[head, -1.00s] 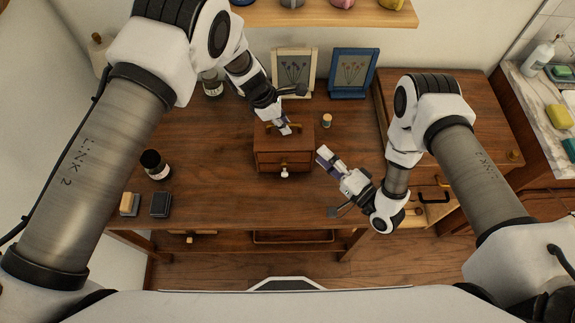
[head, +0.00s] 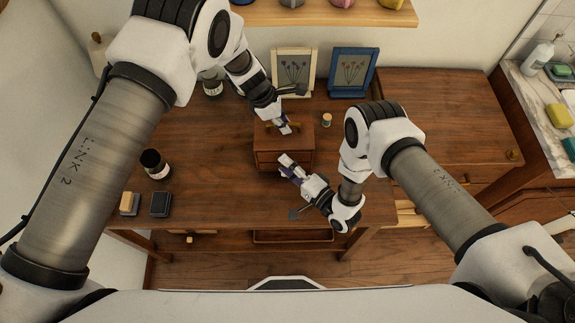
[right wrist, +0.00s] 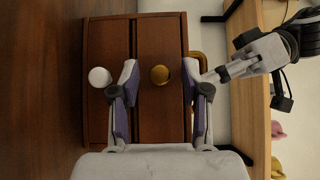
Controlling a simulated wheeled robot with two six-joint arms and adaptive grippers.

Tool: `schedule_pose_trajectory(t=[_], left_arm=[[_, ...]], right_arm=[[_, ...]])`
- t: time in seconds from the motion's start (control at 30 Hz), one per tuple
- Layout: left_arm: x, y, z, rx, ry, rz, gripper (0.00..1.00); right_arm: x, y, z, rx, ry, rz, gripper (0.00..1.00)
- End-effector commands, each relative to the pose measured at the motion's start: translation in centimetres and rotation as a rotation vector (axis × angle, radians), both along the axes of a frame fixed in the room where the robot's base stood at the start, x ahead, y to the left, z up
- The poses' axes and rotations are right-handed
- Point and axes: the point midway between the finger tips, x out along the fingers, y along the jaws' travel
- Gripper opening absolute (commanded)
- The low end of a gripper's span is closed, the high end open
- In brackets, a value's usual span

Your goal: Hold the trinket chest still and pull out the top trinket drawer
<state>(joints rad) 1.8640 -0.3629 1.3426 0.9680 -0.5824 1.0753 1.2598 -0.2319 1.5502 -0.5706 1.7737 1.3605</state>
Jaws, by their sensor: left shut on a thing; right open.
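The trinket chest (head: 266,142) is a small brown wooden box on the desk. My left gripper (head: 285,128) is shut on the brass handle (head: 296,124) on its top; it also shows in the right wrist view (right wrist: 209,77). In the right wrist view the chest lies sideways. The top drawer (right wrist: 160,35) has a brass knob (right wrist: 160,75), and the lower drawer (right wrist: 120,35) has a white knob (right wrist: 99,77). My right gripper (head: 286,165) is open in front of the chest, its fingers on either side of the brass knob, not closed on it. Both drawers look shut.
A small jar (head: 326,120) stands right of the chest. Two framed pictures (head: 292,70) (head: 352,72) stand behind. The desk (head: 220,200) in front is mostly clear.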

Motion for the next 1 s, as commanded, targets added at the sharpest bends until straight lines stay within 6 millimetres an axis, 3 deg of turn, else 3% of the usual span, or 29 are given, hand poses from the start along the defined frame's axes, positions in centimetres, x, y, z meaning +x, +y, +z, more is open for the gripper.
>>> schedule_pose_trajectory(t=[0.2, 0.3, 0.33, 0.57, 0.9, 1.0], left_arm=[[-0.2, 0.0, -0.2, 0.001, 0.004, -0.001, 0.00], [-0.2, 0.0, -0.2, 0.001, 0.004, -0.001, 0.00], [-0.2, 0.0, -0.2, 0.001, 0.004, -0.001, 0.00], [-0.2, 0.0, -0.2, 0.001, 0.004, -0.001, 0.00], [-0.2, 0.0, -0.2, 0.001, 0.003, 0.000, 0.00], [-0.2, 0.0, -0.2, 0.001, 0.004, -0.001, 0.00]], right_arm=[[0.0, 0.0, 0.0, -0.001, 0.001, 0.000, 0.43], [0.0, 0.0, 0.0, -0.001, 0.001, 0.000, 0.07], [0.0, 0.0, 0.0, -0.001, 0.001, 0.000, 0.00], [-0.4, 0.0, -0.1, -0.001, 0.002, 0.000, 0.00], [-7.2, 0.1, -0.2, -0.001, 0.005, 0.002, 0.00], [-8.2, 0.1, -0.1, -0.001, 0.003, 0.001, 0.00]])
